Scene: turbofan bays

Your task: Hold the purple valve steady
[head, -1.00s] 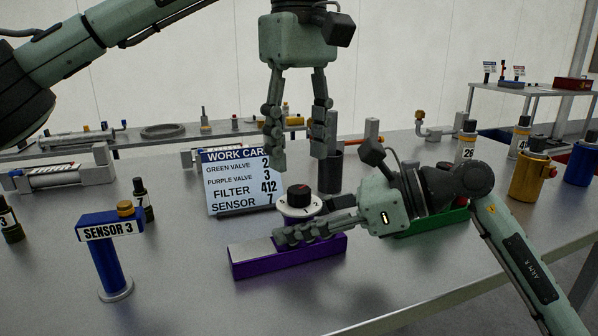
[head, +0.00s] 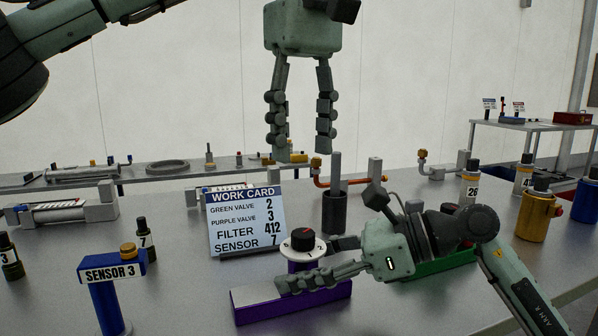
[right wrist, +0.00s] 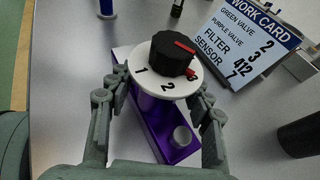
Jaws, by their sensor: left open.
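The purple valve (head: 292,305) is a purple block with a post that carries a white dial and a black knob with a red mark. In the right wrist view, the dial (right wrist: 167,72) shows 1 and 2, and the knob's red mark faces right. My right gripper (head: 318,262) reaches in from the right, one finger in front of the post and one behind. In the right wrist view, its fingers straddle the post just below the dial; firm contact cannot be told. My left gripper (head: 300,148) hangs open and empty above and behind the valve, pointing down.
The work card (head: 245,220) stands behind the valve and lists purple valve 3. A blue SENSOR 3 post (head: 105,300) stands at left. A dark cup (head: 334,213) is behind the valve. The green block (head: 430,266) lies behind my right arm. Bottles stand at right.

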